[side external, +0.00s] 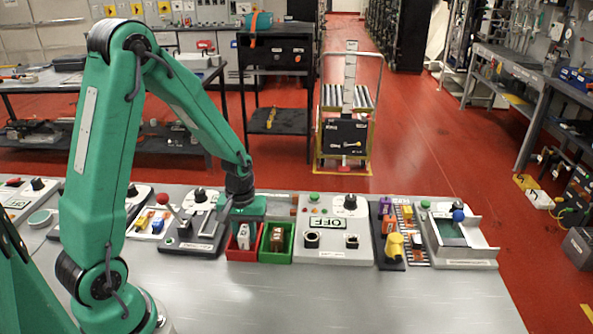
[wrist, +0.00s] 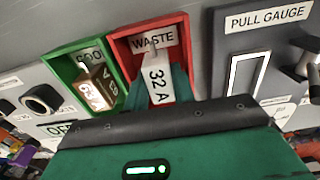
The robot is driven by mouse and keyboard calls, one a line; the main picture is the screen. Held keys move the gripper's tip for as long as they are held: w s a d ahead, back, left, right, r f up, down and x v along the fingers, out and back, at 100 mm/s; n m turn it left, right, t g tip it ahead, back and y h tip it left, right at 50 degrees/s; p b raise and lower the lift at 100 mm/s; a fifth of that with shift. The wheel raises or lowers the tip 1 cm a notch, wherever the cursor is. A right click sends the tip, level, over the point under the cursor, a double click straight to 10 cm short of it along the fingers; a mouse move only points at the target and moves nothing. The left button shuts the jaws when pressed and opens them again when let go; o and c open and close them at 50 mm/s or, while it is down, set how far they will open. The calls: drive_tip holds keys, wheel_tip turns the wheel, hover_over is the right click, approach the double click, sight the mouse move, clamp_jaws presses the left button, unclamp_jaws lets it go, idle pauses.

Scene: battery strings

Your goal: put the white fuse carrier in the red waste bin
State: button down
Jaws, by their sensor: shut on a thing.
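The white fuse carrier (wrist: 157,80), marked "32 A", is between the green fingers of my gripper (wrist: 162,88) in the wrist view. My gripper is shut on it. The red waste bin (wrist: 122,52), labelled WASTE, surrounds the carrier in that view. In the side view the carrier (side external: 243,236) shows upright at the mouth of the red bin (side external: 242,255), below my gripper (side external: 242,218). I cannot tell whether its lower end touches the bin floor.
A green bin (side external: 276,255) stands right beside the red one, with a brown carrier (side external: 277,239) in it. A grey panel with an OFF label (side external: 328,222) is to its right. A pull gauge (side external: 198,230) stands left of the red bin. The bench front is clear.

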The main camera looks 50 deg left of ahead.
drive_tip(key=shift+f, duration=0.15)
drive_tip(key=c, duration=1.1)
unclamp_jaws()
drive_tip(key=shift+r, duration=3.85)
drive_tip(key=shift+s+d+r, duration=0.1)
drive_tip(key=shift+d+r, duration=0.1)
drive_tip(key=shift+r, duration=0.25)
drive_tip(key=s+d+r+m+t, duration=0.2)
drive_tip(key=s+d+r+m, duration=0.1)
drive_tip(key=r, duration=0.2)
drive_tip(key=s+d+r+m+t, duration=0.1)
drive_tip(key=s+d+r+m, duration=0.2)
drive_tip(key=s+r, duration=0.1)
drive_tip(key=s+d+r+m+t, duration=0.2)
drive_tip(key=s+d+r+m, duration=0.1)
drive_tip(key=r, duration=0.3)
drive_tip(key=shift+s+t, duration=0.25)
drive_tip(key=shift+t, duration=0.05)
